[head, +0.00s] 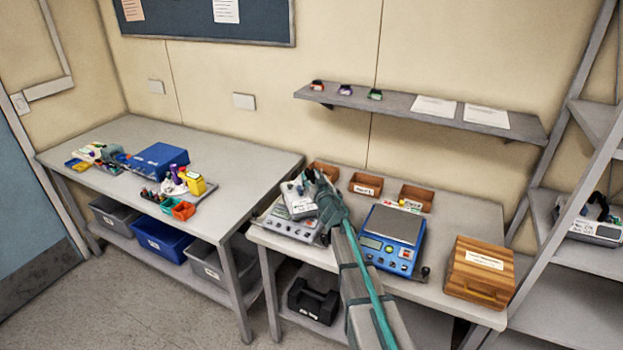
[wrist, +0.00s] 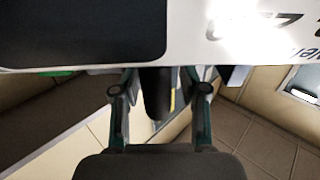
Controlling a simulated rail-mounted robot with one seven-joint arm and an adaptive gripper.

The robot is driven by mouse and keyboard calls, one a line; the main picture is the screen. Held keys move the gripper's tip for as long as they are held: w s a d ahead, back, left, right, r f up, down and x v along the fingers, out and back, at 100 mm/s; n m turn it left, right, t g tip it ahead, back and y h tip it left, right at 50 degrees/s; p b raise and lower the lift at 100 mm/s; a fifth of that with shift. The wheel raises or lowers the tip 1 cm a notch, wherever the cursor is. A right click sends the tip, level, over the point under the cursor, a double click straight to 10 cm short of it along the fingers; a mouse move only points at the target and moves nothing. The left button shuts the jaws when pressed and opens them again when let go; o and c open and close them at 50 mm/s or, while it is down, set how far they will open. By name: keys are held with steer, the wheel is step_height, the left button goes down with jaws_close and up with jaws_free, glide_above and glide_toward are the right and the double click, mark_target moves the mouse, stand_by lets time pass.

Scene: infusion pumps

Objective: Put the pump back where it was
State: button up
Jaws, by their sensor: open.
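A white and grey pump (head: 298,198) with a label sits on a grey bench device (head: 285,222) at the left end of the right-hand table. My gripper (head: 324,190) is at the pump's right side and partly hides it. In the wrist view my gripper (wrist: 158,95) is open. A dark bar (wrist: 156,100), perhaps the pump's handle, shows between its fingers; contact cannot be told. The pump's pale face (wrist: 215,35) with a dark panel fills the top of that view. Another similar pump (head: 595,230) with a dark handle stands on the rack at the right.
A blue scale (head: 393,235) and a wooden box (head: 479,270) stand right of my arm. Small brown bins (head: 366,185) line the table's back. A shelf (head: 400,108) hangs above. The left table (head: 240,160) holds a blue box and small containers. A dark weight (head: 313,300) sits below.

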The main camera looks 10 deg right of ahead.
steer(key=shift+f+b, duration=0.15)
steer(key=shift+b, duration=0.3)
steer(key=s+d+b, duration=0.1)
steer(key=s, duration=0.8)
steer(key=shift+s+d+r, duration=0.2)
steer(key=shift+s, duration=0.2)
steer(key=shift+o, duration=0.4)
steer(key=shift+s+d, duration=0.1)
steer(key=shift+s, duration=0.35)
